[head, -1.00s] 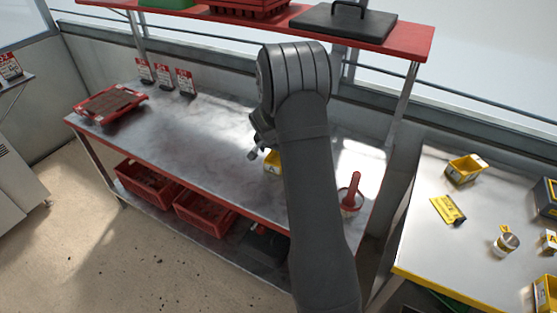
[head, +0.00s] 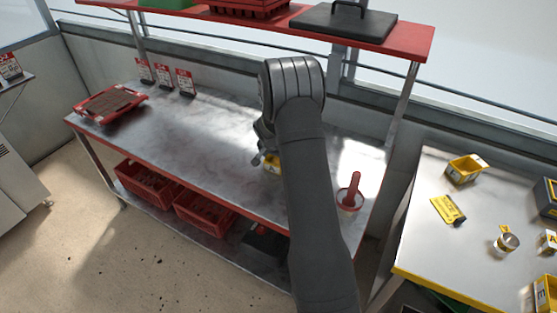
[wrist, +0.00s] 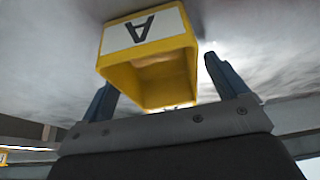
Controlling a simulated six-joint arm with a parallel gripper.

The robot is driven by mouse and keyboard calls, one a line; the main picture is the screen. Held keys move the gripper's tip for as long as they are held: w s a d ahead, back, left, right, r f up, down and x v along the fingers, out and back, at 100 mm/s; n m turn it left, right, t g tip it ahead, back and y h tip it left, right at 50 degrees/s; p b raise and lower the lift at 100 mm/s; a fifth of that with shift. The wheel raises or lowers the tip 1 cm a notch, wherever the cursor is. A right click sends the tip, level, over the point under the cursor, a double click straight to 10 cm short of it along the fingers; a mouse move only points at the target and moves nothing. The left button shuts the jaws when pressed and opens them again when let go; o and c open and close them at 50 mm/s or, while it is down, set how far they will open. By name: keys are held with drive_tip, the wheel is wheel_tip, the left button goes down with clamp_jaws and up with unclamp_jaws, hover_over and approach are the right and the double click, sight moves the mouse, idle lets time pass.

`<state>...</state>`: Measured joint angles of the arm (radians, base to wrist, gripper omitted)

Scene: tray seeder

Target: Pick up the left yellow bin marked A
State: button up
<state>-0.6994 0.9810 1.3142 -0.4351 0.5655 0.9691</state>
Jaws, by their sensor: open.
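A yellow bin marked A (wrist: 120,68) shows in the wrist view with its white label upside down. In the head view a small part of a yellow bin (head: 272,164) shows on the metal bench, mostly hidden behind my arm. My gripper (wrist: 167,75) is open, with one blue-grey finger on each side of the bin. The fingertips look near the bin's side walls; I cannot tell whether they touch. In the head view my gripper (head: 262,158) is low over the bench, beside the yellow bin and partly hidden by my arm.
A red scoop in a tub (head: 350,195) stands right of my arm. A red tray of soil (head: 85,113) and several red-and-white cards (head: 186,82) are at the bench's left and back. Another yellow bin (head: 463,170) is on the right table. A red shelf (head: 415,40) hangs above.

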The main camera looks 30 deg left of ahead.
drive_tip(key=shift+f, duration=0.2)
drive_tip(key=c, duration=1.1)
drive_tip(key=shift+c, duration=0.2)
drive_tip(key=shift+r, duration=0.1)
